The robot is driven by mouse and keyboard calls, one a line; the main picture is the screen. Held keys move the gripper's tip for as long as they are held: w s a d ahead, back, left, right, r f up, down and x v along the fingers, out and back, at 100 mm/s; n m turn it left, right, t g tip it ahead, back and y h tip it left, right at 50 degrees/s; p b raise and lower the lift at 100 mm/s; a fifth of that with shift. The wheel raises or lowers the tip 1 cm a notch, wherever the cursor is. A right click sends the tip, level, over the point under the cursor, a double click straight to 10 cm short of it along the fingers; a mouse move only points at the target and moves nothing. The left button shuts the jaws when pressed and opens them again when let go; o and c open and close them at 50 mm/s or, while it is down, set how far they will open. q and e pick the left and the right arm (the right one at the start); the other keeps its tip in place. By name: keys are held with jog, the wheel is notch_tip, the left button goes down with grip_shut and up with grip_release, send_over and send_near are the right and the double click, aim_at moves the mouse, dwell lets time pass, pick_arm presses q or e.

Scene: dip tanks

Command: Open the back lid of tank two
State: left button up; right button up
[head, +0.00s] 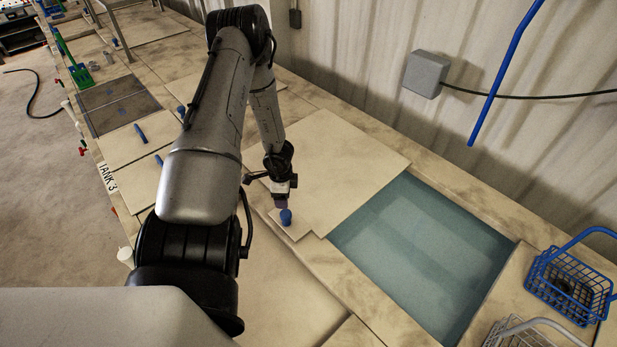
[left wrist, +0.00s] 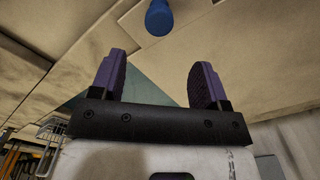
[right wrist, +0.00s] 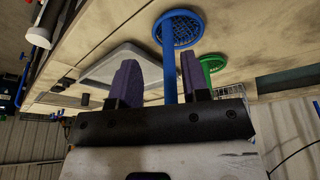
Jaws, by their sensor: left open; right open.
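A beige lid (head: 335,165) with a blue knob (head: 286,217) near its front corner lies beside an open water-filled tank (head: 425,255). No tank-two label is readable. My left gripper (head: 281,202) is open, right at the blue knob in the head view. In the left wrist view the blue knob (left wrist: 158,18) shows beyond the two spread purple fingertips (left wrist: 155,68), not between them. My right gripper (right wrist: 158,68) is open in the right wrist view and outside the head view. A blue handle shows between its fingers; whether they touch it I cannot tell.
Blue (head: 570,285) and grey (head: 520,333) wire baskets stand at the lower right. A blue rod (head: 505,75) shows before the corrugated wall. A "TANK 3" label (head: 108,177) marks the left edge. In the right wrist view are a blue round strainer (right wrist: 180,29) and a green one (right wrist: 212,64).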

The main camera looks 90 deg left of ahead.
pick_arm(q)
notch_tip(320, 180, up, 3)
jog(key=shift+r, duration=0.2)
jog(key=shift+r, duration=0.1)
dwell(0.9)
